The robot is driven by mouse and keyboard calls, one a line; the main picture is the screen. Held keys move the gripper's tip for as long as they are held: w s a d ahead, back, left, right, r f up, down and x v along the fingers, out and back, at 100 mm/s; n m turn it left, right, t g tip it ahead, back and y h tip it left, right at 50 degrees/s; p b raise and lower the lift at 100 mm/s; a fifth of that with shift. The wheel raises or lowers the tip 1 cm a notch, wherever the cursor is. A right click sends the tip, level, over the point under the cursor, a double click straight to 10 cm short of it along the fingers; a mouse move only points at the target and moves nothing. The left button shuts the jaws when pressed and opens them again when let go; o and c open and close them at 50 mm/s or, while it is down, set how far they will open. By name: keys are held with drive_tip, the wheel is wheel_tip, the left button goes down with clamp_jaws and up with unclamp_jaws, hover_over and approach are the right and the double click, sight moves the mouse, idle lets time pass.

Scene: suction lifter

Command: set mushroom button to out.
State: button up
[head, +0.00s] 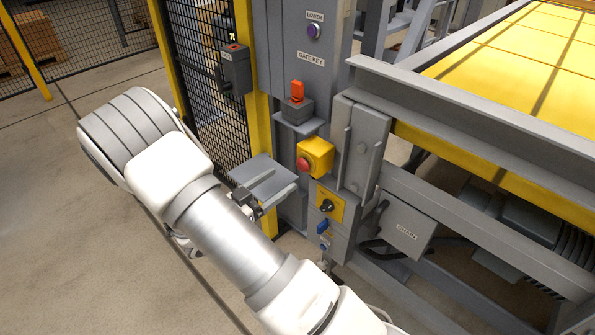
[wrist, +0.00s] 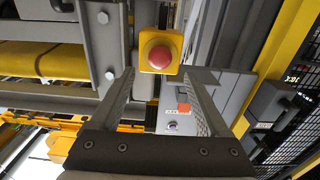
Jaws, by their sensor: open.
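The red mushroom button (head: 304,164) sits on the left-facing front of a yellow box (head: 321,153) on the grey control column. In the wrist view the button (wrist: 160,57) faces me, with its yellow box (wrist: 174,39) around it. My gripper (wrist: 159,74) is open and empty, its two grey fingers pointing towards the button. The button shows in the gap between the fingertips, just past them, and does not look touched. In the head view my gripper (head: 292,184) is just left of and below the button. How far in or out the button stands is hard to tell.
Above the button are a red gate key switch (head: 297,92) and a purple LOWER button (head: 313,31). Below it are a black rotary knob (head: 326,205) and a blue handle (head: 322,227). A mesh fence (head: 205,70) stands at the left, a grey frame (head: 470,125) at the right.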

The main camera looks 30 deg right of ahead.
sight(300, 167)
drive_tip(key=b+x, duration=0.1)
drive_tip(key=x, duration=0.6)
drive_tip(key=shift+w+d, duration=0.1)
drive_tip(key=shift+d, duration=0.15)
clamp_jaws()
idle(1.1)
